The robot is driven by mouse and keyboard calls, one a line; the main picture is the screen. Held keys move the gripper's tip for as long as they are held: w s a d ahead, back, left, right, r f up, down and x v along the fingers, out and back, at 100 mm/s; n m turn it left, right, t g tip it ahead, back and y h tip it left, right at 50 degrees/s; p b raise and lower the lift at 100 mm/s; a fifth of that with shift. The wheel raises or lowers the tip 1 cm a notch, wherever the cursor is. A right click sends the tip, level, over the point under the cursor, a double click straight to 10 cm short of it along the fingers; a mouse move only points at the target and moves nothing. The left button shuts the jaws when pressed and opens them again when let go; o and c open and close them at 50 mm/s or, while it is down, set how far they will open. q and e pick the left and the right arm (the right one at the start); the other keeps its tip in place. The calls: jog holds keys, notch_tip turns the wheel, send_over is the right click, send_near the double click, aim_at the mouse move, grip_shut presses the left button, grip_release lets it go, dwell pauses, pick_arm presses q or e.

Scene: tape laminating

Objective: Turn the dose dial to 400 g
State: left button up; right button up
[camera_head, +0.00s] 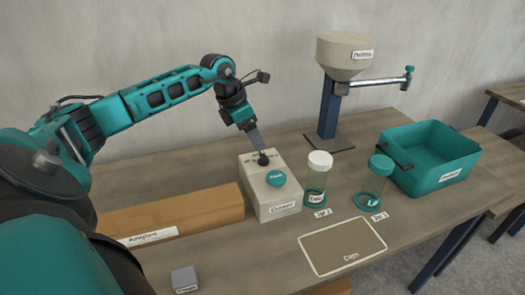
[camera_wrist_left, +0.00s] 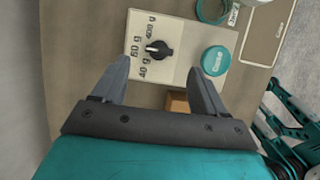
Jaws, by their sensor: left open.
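The dose dial is a black knob (camera_wrist_left: 157,49) on top of a cream control box (camera_head: 272,205). In the left wrist view, its white mark faces left, toward the middle label, which seems to read 60 g. The 40 g label (camera_wrist_left: 143,69) is below that and the 400 g label (camera_wrist_left: 150,27) above. My left gripper (camera_wrist_left: 157,66) is open, its fingertips apart on either side of the dial in that view. In the head view the left gripper (camera_head: 261,147) points down at the dial (camera_head: 263,158); contact cannot be told. My right gripper is not in view.
A round teal button (camera_head: 276,178) sits on the box beside the dial. A cardboard box (camera_head: 170,214) is to its left, two jars (camera_head: 318,172) (camera_head: 378,175) to its right.

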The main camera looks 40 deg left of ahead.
aim_at(264, 154)
pick_arm(q)
jog(key=x, duration=0.7)
jog(key=shift+w+f, duration=0.1)
jog(key=shift+c, duration=0.4)
jog(key=c, duration=1)
